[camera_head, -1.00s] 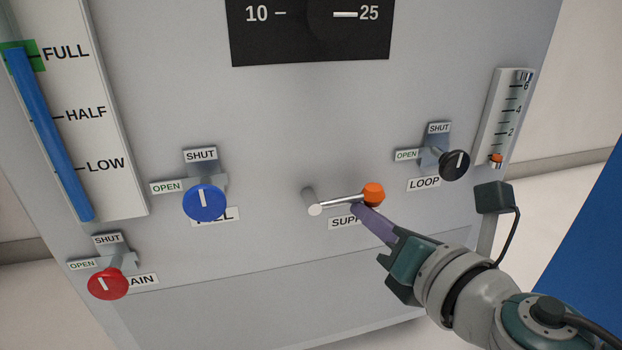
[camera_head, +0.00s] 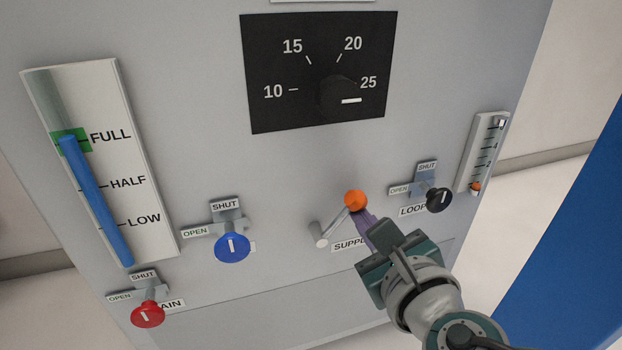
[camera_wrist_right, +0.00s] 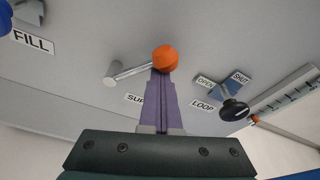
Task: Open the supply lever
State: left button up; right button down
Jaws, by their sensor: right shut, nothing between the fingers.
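The supply lever is a silver bar (camera_head: 335,225) with an orange knob (camera_head: 355,201) at its end, above the partly covered SUPPLY label (camera_head: 350,245). The bar slants up and to the right from its pivot (camera_head: 319,236). My right gripper (camera_head: 362,217) has its purple fingers together, with the tips at the lower side of the orange knob. In the right wrist view the closed fingers (camera_wrist_right: 158,80) reach the underside of the knob (camera_wrist_right: 165,58), and the lever bar (camera_wrist_right: 130,72) runs left from it. Whether the tips press on the knob is hard to tell. My left gripper is out of view.
The blue FILL knob (camera_head: 232,247) is left of the lever and the red knob (camera_head: 148,315) lower left. The black LOOP knob (camera_head: 438,199) stands close at the right. A dial (camera_head: 340,95) and a level gauge (camera_head: 70,90) are on the panel above and left.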

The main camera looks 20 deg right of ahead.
jog(key=shift+a+r+n+h+p, duration=0.4)
jog(key=shift+a+r+n+p, duration=0.35)
jog(key=shift+n, duration=0.45)
jog(key=shift+a+r+n+t+h+p, duration=0.2)
jog(key=shift+a+n, duration=0.1)
jog(key=shift+n, duration=0.3)
jog(key=shift+a+r+n+t+h+p, duration=0.15)
jog(key=shift+a+n, duration=0.15)
jog(key=shift+n, duration=0.3)
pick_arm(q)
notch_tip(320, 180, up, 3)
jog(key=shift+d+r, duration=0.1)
pick_arm(e)
jog(key=shift+a, duration=0.3)
jog(key=shift+a+r, duration=0.1)
jog(key=d+f+b, duration=0.3)
jog(key=d, duration=0.1)
pick_arm(q)
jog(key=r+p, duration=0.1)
jog(key=p, duration=0.1)
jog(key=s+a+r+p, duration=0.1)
jog(key=p, duration=0.2)
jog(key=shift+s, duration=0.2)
pick_arm(e)
jog(key=s+a+r, duration=0.2)
jog(key=s, duration=0.7)
jog(key=shift+s+a, duration=0.15)
jog(key=shift+s, duration=0.1)
